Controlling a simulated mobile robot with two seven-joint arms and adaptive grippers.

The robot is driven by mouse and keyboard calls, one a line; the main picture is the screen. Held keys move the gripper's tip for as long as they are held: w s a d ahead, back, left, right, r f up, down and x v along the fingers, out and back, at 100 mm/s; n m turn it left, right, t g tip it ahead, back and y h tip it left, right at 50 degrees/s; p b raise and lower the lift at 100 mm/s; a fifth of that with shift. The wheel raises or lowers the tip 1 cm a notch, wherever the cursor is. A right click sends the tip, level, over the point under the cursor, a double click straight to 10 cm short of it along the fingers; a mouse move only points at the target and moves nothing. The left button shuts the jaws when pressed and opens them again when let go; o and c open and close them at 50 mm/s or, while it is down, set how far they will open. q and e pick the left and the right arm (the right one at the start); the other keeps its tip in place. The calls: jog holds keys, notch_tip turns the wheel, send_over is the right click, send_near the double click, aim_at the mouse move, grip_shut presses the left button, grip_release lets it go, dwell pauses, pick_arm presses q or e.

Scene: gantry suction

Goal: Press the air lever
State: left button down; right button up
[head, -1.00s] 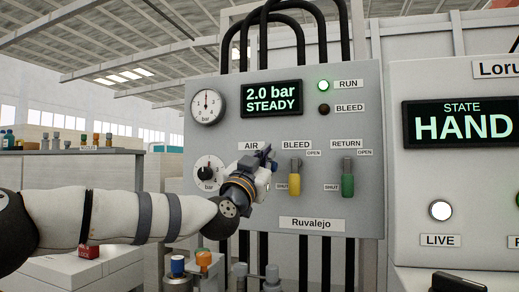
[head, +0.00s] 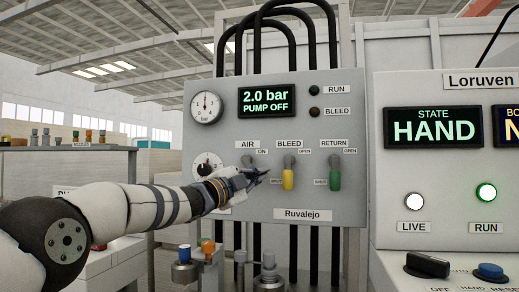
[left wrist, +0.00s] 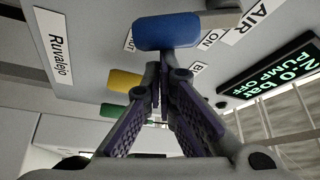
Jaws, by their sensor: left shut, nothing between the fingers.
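The air lever's blue handle (left wrist: 167,31) shows in the left wrist view just beyond my fingertips. In the head view its grey top (head: 247,161) shows under the AIR label, and its handle is hidden behind my gripper. The handle appears to hang down, away from the ON mark. My left gripper (head: 262,174) is shut and empty in front of the panel; its fingers meet (left wrist: 158,72) close to the handle. I cannot tell whether they touch it. The display (head: 267,101) reads 2.0 bar, PUMP OFF. My right gripper is not in view.
The yellow bleed lever (head: 288,178) and green return lever (head: 334,178) hang down right of my gripper. The RUN lamp (head: 314,90) and BLEED lamp (head: 314,112) are dark. A HAND-state console (head: 440,185) stands at right. Fittings (head: 185,265) stand below the panel.

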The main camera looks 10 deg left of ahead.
pick_arm(q)
jog(key=a+f+m+g, duration=0.1)
jog(key=m, duration=0.1)
jog(key=a+m+g, duration=0.1)
jog(key=m, duration=0.1)
jog(key=shift+w+a+f, duration=0.1)
jog(key=shift+w+f, duration=0.05)
jog(key=shift+f, duration=0.25)
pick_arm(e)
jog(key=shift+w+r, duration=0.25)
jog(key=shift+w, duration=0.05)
pick_arm(q)
jog(key=shift+a, duration=0.15)
